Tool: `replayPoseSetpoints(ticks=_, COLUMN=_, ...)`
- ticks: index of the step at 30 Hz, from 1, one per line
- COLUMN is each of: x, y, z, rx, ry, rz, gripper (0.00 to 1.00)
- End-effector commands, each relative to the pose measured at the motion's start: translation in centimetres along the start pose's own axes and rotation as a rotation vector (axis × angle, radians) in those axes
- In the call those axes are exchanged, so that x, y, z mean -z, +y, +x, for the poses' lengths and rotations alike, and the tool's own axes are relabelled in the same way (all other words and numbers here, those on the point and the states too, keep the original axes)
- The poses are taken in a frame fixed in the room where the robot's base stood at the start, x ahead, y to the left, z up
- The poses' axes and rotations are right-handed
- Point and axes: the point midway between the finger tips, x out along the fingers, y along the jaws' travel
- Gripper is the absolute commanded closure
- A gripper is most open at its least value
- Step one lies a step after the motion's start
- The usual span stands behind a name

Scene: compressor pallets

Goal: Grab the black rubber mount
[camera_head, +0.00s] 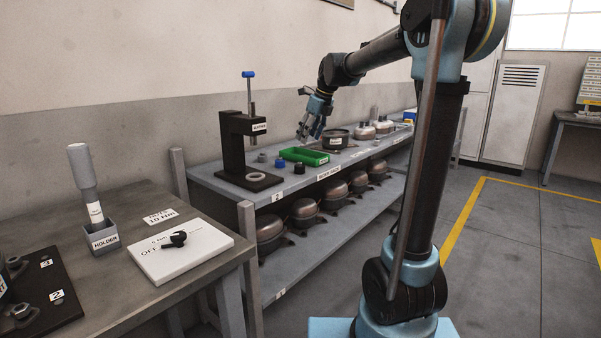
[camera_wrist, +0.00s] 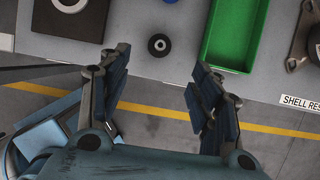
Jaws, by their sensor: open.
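The black rubber mount (camera_wrist: 159,44) is a small round black piece with a pale centre hole. It lies on the grey bench, left of the green tray (camera_wrist: 232,30) in the wrist view. In the head view the mount (camera_head: 299,168) sits in front of the green tray (camera_head: 303,156). My gripper (camera_wrist: 160,82) is open and empty, its two fingers apart. In the wrist view the mount appears just beyond the gap between the fingertips. In the head view my gripper (camera_head: 309,132) hangs above the bench, over the tray area.
A black press (camera_head: 243,145) with a blue-topped handle stands to the left, a ring on its base. Blue pieces (camera_head: 279,163) lie near the mount. Several domed compressors (camera_head: 305,212) fill the lower shelf.

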Motion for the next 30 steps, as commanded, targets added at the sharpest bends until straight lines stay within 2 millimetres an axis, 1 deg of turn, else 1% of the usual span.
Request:
replayPoseSetpoints(ticks=1, x=0.0, y=0.0, z=0.9, rx=0.000, ry=0.000, rz=-0.001, gripper=0.42)
replayPoseSetpoints(ticks=3, x=0.0, y=0.0, z=2.2, rx=0.000, ry=0.000, rz=-0.002, gripper=0.42)
replayPoseSetpoints(ticks=12, x=0.1, y=0.0, z=7.2, rx=0.000, ry=0.001, rz=-0.002, gripper=0.42)
replayPoseSetpoints(ticks=15, x=0.1, y=0.0, z=8.2, rx=0.000, ry=0.001, rz=-0.002, gripper=0.42)
replayPoseSetpoints(ticks=22, x=0.2, y=-0.1, z=9.5, rx=0.000, ry=0.001, rz=-0.002, gripper=0.42)
replayPoseSetpoints(ticks=30, x=0.3, y=-0.2, z=13.0, rx=0.001, ry=0.001, rz=-0.003, gripper=0.42)
